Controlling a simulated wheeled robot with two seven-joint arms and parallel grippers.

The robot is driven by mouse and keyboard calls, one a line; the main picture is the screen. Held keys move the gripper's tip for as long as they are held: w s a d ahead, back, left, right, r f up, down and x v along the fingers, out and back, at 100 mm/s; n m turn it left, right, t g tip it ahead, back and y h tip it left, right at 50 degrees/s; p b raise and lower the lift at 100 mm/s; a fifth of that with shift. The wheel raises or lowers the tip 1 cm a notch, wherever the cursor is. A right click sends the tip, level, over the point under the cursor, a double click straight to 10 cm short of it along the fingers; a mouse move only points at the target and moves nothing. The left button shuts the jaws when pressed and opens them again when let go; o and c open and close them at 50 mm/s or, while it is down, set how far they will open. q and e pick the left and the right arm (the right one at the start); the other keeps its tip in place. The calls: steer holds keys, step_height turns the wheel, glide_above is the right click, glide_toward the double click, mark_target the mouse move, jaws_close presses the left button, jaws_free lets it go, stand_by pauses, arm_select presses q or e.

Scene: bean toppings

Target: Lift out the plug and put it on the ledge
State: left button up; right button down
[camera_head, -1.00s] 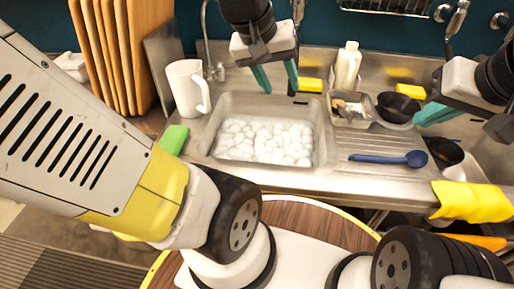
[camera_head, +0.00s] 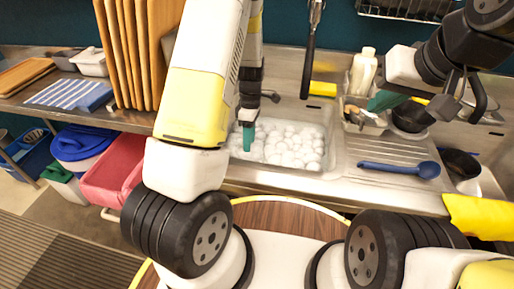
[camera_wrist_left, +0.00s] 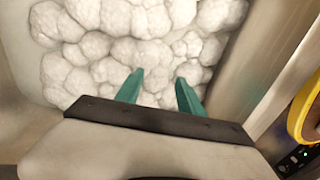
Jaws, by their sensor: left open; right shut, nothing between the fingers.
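The sink basin (camera_head: 327,152) is filled with white foam (camera_head: 290,143), which also fills much of the left wrist view (camera_wrist_left: 150,50). The plug is not visible; the foam hides the basin floor. My left gripper (camera_head: 248,138) points down over the left part of the foam. In the left wrist view its two green fingers (camera_wrist_left: 160,92) are apart with only foam seen between them; whether they touch the foam I cannot tell. My right gripper (camera_head: 385,101) is shut and empty above the caddy at the right of the sink. The ledge is the steel surface around the basin (camera_head: 335,183).
A blue ladle (camera_head: 400,168) lies on the drainboard. A caddy (camera_head: 365,122) with a bottle (camera_head: 362,72), a dark bowl (camera_head: 411,117) and a yellow sponge (camera_head: 322,89) stand behind. Wooden boards (camera_head: 140,50) stand at left. A yellow cloth (camera_head: 480,215) hangs over the front edge.

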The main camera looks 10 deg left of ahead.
mark_target(250, 158)
arm_select(q)
steer(key=f, duration=0.2)
steer(key=s+f, duration=0.1)
steer(key=f, duration=0.4)
steer(key=shift+s+d+f, duration=0.15)
steer(key=shift+s+d, duration=0.1)
steer(key=shift+d, duration=0.05)
jaws_close()
